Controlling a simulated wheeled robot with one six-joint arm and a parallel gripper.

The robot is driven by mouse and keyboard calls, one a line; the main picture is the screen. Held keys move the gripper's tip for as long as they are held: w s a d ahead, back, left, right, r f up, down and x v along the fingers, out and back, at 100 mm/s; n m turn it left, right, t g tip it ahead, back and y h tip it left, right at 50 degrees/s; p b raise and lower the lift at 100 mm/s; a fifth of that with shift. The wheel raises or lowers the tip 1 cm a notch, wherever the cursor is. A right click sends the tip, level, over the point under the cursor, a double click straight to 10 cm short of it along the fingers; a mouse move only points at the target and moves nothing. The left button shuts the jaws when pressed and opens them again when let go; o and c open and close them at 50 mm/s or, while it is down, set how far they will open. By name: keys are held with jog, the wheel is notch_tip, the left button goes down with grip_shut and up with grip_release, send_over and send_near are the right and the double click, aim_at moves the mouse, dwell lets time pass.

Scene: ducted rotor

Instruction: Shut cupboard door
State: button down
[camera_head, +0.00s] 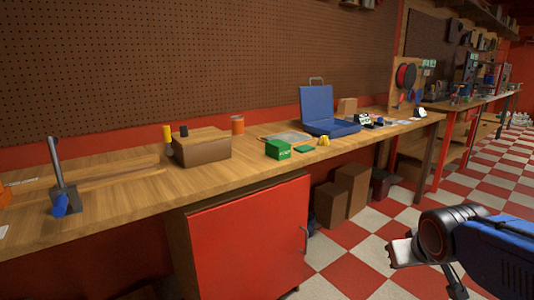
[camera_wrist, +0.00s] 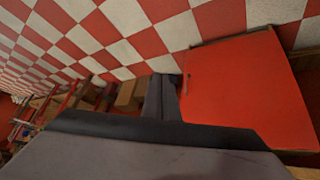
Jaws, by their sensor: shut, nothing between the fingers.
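The red cupboard door (camera_head: 250,240) hangs under the workbench, low in the middle of the head view, with a small handle (camera_head: 304,236) near its right edge. The door fills the right of the wrist view (camera_wrist: 240,95), where the handle shows near the door's left edge (camera_wrist: 187,82). I cannot tell how far it stands open. My gripper (camera_head: 400,251) is shut and empty, to the right of the door in the head view and apart from it. Its fingers (camera_wrist: 162,95) show just beside the handle side of the door in the wrist view.
The wooden workbench (camera_head: 110,190) runs above the cupboard and carries a cardboard box (camera_head: 202,148), a green box (camera_head: 278,149) and a blue case (camera_head: 317,110). Brown boxes (camera_head: 350,190) stand under it, right of the cupboard. The checkered floor (camera_head: 350,272) between door and gripper is clear.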

jog(key=s+a+f+g+y, duration=0.1)
jog(key=s+a+g, duration=0.1)
jog(key=s, duration=0.9)
jog(key=shift+s+a, duration=0.4)
jog(key=shift+a, duration=0.35)
dwell(0.9)
